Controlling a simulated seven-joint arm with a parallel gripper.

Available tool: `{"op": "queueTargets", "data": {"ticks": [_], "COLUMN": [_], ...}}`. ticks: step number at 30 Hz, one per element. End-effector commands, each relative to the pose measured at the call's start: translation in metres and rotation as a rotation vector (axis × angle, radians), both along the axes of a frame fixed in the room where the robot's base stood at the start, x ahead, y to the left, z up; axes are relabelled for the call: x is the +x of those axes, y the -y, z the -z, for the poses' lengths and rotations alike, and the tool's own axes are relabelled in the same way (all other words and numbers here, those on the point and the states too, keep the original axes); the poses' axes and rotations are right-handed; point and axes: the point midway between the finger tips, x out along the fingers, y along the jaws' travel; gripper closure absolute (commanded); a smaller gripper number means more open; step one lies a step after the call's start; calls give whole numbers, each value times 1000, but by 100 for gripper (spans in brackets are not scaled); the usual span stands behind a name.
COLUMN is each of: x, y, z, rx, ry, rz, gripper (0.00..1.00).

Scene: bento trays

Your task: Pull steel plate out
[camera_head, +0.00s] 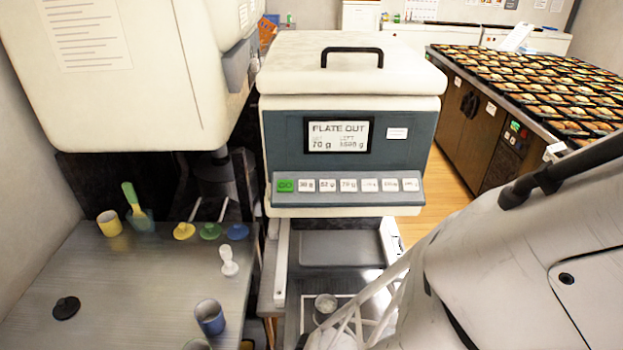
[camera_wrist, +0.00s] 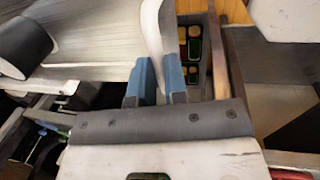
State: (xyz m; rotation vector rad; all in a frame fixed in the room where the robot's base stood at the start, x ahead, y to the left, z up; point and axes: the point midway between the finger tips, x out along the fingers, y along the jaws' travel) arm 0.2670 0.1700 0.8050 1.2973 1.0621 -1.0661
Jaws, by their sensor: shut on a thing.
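The portioning machine (camera_head: 345,90) shows "PLATE OUT" and 70 g on its display. Below it, a flat grey steel plate (camera_head: 340,252) lies between two pale rails. In the wrist view, my gripper (camera_wrist: 158,76) has its blue fingers close together on either side of a pale curved strip (camera_wrist: 157,30). The strip appears to be an edge or handle of the steel plate, though its full shape is hidden. In the head view my white arm covers the right foreground and hides the fingertips.
A grey side table (camera_head: 130,285) at left holds a yellow cup (camera_head: 109,224), a blue cup (camera_head: 210,317), a white stamp-like piece (camera_head: 228,261) and coloured lids. A small round metal container (camera_head: 325,303) sits below the rails. Filled bento trays (camera_head: 540,85) cover a counter at right.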

Motion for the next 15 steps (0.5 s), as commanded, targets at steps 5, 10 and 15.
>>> {"op": "queueTargets", "data": {"ticks": [5,10,15], "x": [-6,-7,-6], "y": [-1,-1,-1], "z": [-1,-1,-1], "rx": [1,1,1], "ry": [2,2,2], "rz": [-1,0,0], "gripper": [100,100,100]}}
